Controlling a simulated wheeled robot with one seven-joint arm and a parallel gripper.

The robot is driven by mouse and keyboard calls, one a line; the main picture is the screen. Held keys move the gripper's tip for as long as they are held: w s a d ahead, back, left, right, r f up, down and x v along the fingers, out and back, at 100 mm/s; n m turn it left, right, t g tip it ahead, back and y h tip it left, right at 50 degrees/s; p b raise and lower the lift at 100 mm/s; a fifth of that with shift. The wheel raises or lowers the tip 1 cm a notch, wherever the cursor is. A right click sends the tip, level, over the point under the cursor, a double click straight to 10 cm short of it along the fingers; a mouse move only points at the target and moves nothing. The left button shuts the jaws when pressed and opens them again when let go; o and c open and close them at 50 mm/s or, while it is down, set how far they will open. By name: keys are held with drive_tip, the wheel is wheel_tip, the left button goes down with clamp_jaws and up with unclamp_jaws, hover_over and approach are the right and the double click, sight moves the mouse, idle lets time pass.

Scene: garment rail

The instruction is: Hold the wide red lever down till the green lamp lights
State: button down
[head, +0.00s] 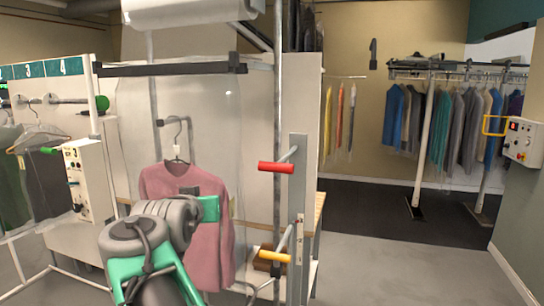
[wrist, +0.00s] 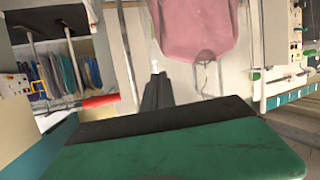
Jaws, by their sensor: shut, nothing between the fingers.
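The wide red lever (head: 276,167) is a red bar on a grey arm, sticking out left from an upright grey post (head: 298,190). It looks raised above a yellow-handled lever (head: 275,256) lower on the same post. In the wrist view, which looks upside down, the red lever (wrist: 100,100) is left of my gripper (wrist: 157,80). My fingers are together and empty, apart from the lever. In the head view the green end of my arm is left of and below the lever; my fingertips cannot be made out. I cannot identify a lit green lamp.
A pink sweater (head: 185,205) hangs in a clear cover behind my arm. A control box (head: 90,180) stands at left, beside hanging clothes. Another box (head: 522,140) with a yellow handle is on the right wall. Grey floor right of the post is free.

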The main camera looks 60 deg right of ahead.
drive_tip(key=s+d+r+m+g+h, duration=0.4)
drive_tip(key=s+d+r, duration=0.3)
drive_tip(key=s+r, duration=0.3)
drive_tip(key=shift+s+r, duration=0.3)
drive_tip(key=shift+r, duration=0.25)
drive_tip(key=w+d+f+p, duration=0.1)
drive_tip(key=d+f+p, duration=0.3)
drive_tip(key=d, duration=0.6)
drive_tip(key=shift+w+d+f+p, duration=0.25)
drive_tip(key=shift+w+p, duration=0.15)
drive_tip(key=shift+p, duration=0.1)
